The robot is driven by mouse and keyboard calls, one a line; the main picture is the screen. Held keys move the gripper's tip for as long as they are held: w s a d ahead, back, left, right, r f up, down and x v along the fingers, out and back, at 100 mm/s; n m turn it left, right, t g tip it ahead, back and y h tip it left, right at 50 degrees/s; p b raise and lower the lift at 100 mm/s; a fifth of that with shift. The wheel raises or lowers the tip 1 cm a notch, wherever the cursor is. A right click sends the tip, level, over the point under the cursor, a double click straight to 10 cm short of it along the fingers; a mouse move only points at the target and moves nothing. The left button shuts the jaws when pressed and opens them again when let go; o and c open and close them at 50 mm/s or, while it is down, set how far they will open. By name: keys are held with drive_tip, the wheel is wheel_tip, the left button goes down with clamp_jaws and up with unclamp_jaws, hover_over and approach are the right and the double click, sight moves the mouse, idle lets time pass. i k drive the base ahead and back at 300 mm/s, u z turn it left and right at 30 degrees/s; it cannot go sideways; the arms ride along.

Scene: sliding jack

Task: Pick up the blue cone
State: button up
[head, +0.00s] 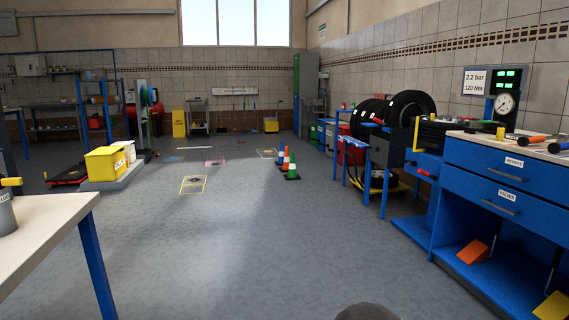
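A small blue cone (280,158) stands upright on the floor near the middle of the room, well ahead of me. It is the farthest of a short row of cones and is partly hidden by the red-orange cone (286,163) in front of it. A green cone (292,173) is the nearest of the row. My gripper is not in view. A dark rounded shape at the bottom edge looks like part of my own body.
The grey floor (235,235) between me and the cones is clear. A white table (40,225) stands at the left. A blue workbench (505,180) and tyres (411,104) line the right. Yellow bins (106,163) sit on a low platform at left.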

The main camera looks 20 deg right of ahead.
sight(282, 154)
drive_tip(key=u, duration=0.15)
drive_tip(key=i, duration=2.05)
drive_tip(key=u, duration=0.2)
drive_tip(key=i, duration=5.65)
drive_tip(key=z, duration=0.4)
drive_tip(key=i, duration=1.8)
drive_tip(key=z, duration=0.75)
drive_tip(key=i, duration=1.95)
drive_tip(key=z, duration=0.5)
